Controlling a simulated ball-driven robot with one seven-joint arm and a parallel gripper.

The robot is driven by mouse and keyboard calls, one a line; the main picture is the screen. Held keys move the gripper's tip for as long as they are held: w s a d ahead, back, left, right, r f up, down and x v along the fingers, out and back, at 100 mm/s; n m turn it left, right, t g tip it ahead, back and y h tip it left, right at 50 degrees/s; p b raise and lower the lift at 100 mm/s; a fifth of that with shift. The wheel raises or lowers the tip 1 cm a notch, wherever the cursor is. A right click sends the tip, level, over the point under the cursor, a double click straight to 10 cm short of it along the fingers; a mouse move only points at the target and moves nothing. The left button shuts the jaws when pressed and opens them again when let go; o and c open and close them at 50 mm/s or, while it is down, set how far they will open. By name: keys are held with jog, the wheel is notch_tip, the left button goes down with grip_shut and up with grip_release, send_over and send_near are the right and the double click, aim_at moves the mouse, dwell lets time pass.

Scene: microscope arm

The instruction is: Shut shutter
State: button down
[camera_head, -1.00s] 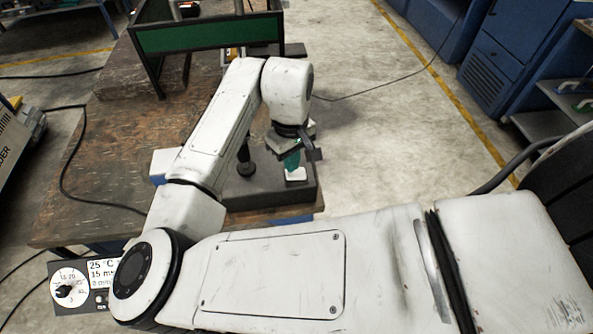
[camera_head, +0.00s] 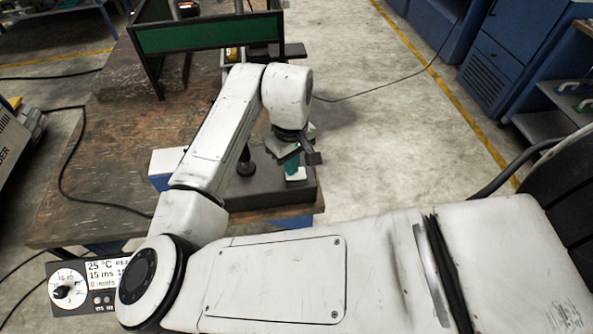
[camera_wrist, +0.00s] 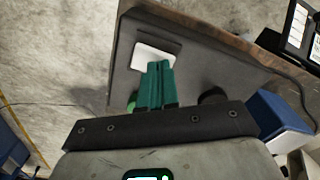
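A white square piece (camera_head: 296,174) sits on the dark block (camera_head: 250,196) at the table's edge, and I cannot tell for sure that it is the shutter. In the wrist view the white piece (camera_wrist: 150,53) lies in a darker patch on the block's top (camera_wrist: 200,65). My gripper (camera_head: 291,168) points down over the white piece. In the wrist view its green fingers (camera_wrist: 159,66) are side by side with almost no gap, with nothing seen between them. Their tips overlap the white piece's near edge; whether they touch it I cannot tell.
A dark round knob (camera_wrist: 213,96) stands on the block, right of the fingers in the wrist view, and a green round part (camera_wrist: 131,103) shows at left. A green-panelled frame (camera_head: 208,36) stands farther back on the table. Open floor lies to the right.

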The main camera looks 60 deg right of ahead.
jog(key=shift+f, duration=0.2)
notch_tip(320, 180, up, 7)
jog(key=p, duration=0.7)
dwell(0.4)
jog(key=shift+d, duration=0.1)
dwell(0.4)
